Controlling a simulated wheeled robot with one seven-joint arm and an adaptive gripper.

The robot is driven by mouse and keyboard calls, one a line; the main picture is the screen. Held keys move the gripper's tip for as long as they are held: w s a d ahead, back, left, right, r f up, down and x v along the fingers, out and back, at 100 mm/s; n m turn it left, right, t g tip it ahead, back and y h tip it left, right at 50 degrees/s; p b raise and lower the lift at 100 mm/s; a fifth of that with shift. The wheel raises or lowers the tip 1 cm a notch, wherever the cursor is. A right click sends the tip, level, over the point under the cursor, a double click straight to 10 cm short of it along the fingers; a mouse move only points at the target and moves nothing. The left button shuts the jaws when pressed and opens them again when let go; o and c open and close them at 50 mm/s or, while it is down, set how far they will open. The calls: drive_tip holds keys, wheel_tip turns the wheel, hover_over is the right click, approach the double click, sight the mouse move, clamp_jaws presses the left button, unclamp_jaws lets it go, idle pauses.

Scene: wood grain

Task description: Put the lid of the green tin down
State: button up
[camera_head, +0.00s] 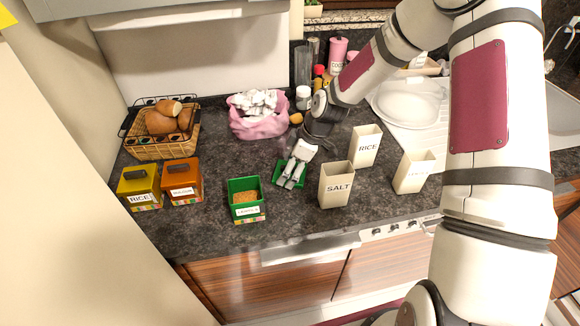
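The green tin (246,199) stands open on the dark counter, with brown grainy contents inside and a white label on its front. Its green lid (278,173) is just to the right of the tin, at or slightly above the counter. My gripper (291,184) is over the lid, its two fingers close together in front of it. The fingers hide the middle of the lid, so I cannot tell whether they grip its handle or whether the lid touches the counter.
A yellow RICE tin (140,187) and an orange tin (182,182) stand lidded at left. Cream SALT (336,185), RICE (364,146) and another cream container (413,172) stand at right. Behind are a bread basket (165,147) and a pink bag (258,126). Counter in front of the lid is clear.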

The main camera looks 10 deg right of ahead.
drive_tip(key=shift+o, duration=0.3)
drive_tip(key=v, duration=1.2)
drive_tip(key=s+r+m+t+h, duration=0.2)
drive_tip(key=s+r+m, duration=0.4)
drive_tip(key=s+r, duration=0.5)
drive_tip(key=s+r+m+t+h, duration=0.1)
drive_tip(key=s+r+m+h, duration=0.1)
drive_tip(key=s+r+m, duration=0.5)
drive_tip(key=s+r, duration=0.4)
drive_tip(key=s, duration=0.5)
drive_tip(key=shift+d+r+t, duration=0.35)
drive_tip(key=shift+t, duration=0.05)
